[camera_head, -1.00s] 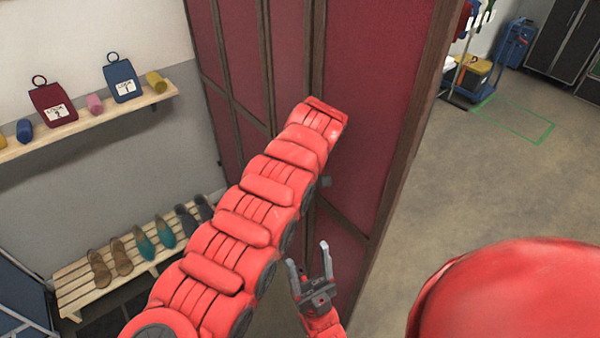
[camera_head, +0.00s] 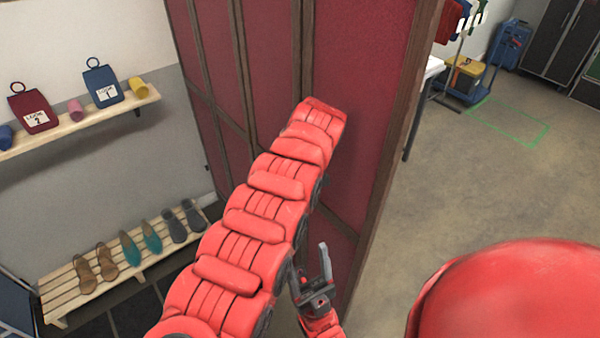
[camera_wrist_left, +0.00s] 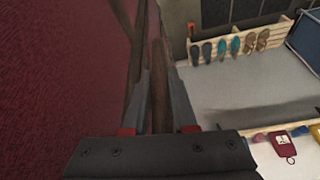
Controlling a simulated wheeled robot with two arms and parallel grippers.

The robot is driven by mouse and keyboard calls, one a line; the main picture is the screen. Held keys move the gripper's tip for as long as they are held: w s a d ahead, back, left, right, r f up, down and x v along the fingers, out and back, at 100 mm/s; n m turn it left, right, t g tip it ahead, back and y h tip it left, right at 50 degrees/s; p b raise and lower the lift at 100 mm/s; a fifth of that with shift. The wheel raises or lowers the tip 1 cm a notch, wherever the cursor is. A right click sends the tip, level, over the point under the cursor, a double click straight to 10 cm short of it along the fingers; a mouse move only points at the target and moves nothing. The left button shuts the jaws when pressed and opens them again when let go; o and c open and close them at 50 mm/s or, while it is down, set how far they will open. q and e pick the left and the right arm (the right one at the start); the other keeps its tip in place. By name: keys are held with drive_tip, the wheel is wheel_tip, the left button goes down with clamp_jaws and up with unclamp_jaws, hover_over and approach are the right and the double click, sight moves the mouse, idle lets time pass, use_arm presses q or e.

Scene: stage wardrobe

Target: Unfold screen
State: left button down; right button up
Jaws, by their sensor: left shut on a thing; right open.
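The folding screen (camera_head: 365,95) has dark red panels in brown wooden frames and stands upright in front of me, its panels set at angles to each other. My left arm reaches up against it in the head view, with the gripper hidden there. In the left wrist view my left gripper (camera_wrist_left: 157,80) is shut on a wooden frame post of the screen, with a red panel (camera_wrist_left: 60,80) to its left. My right gripper (camera_head: 312,275) is open and empty, low in front of the screen, partly overlapped by my left arm.
A slatted shoe bench (camera_head: 60,290) with several shoes stands at left, below a wall shelf (camera_head: 70,127) with tags and small rolls.

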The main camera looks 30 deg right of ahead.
use_arm(q)
drive_tip(key=shift+d+r, duration=0.15)
drive_tip(key=shift+d, duration=0.05)
idle(0.4)
